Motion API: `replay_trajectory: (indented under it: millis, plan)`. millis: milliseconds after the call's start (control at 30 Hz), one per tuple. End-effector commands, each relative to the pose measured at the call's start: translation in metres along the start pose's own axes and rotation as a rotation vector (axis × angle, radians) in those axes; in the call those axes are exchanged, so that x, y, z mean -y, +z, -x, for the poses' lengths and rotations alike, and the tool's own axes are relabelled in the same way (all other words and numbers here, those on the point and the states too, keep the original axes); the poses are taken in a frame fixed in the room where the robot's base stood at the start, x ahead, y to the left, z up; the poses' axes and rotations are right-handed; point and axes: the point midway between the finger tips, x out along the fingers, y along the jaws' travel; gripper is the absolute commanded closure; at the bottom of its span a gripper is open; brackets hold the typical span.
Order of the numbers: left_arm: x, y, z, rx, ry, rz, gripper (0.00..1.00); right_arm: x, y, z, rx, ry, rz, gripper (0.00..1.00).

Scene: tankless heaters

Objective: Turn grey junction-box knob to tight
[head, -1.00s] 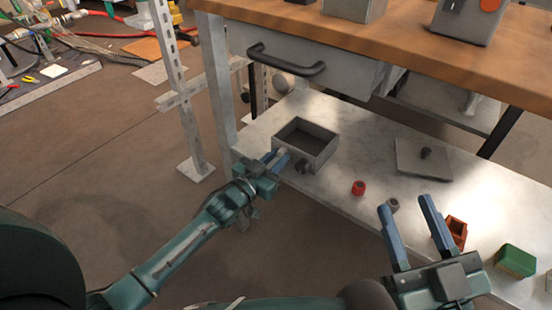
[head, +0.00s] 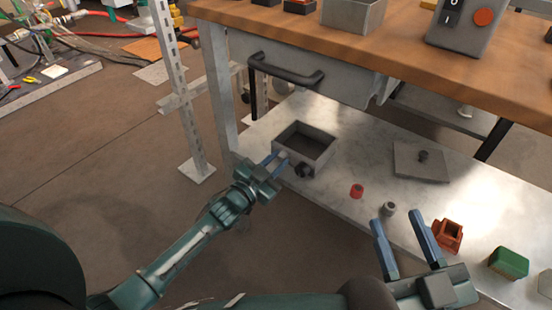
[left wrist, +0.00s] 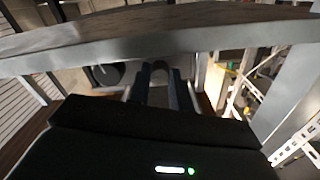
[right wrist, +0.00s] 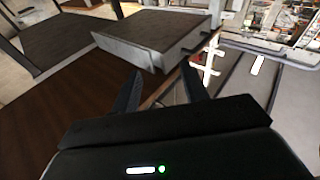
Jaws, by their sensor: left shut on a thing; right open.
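The grey open-topped junction box (head: 320,133) stands on the lower shelf in the head view. My left gripper (head: 276,160) is at its near left wall, shut on a small light-grey knob (head: 283,155) there. The fingers partly hide this knob. A rounded dark shape (left wrist: 160,67) shows between the fingers of my left gripper (left wrist: 160,88) in the left wrist view. A black knob (head: 304,170) on the near wall is just right of the fingers. My right gripper (head: 394,223) is open and empty, over the shelf's front edge.
On the shelf (head: 330,206) are a red cap (head: 357,190), a grey cap (head: 388,209), an orange-brown block (head: 448,235), a green block (head: 508,262) and a flat grey plate (head: 421,163) with a knob. A drawer (head: 330,82) and its bench top overhang the box.

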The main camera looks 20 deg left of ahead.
Motion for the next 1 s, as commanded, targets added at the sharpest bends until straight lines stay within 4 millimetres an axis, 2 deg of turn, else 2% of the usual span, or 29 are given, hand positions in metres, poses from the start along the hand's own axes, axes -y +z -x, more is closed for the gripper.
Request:
replay_trajectory:
  millis: [100, 1000]
  plan:
    - [0.0005, -0.0015, 0.0003, 0.001, 0.0, -0.112, 1.0, -0.0024, -0.0052, -0.0009, -0.003, 0.007, 0.019, 0.56]
    - [0.0006, 0.0003, 0.0003, 0.0, 0.0, -0.968, 1.0, -0.0048, 0.002, 0.002, 0.02, 0.012, 0.049, 0.56]
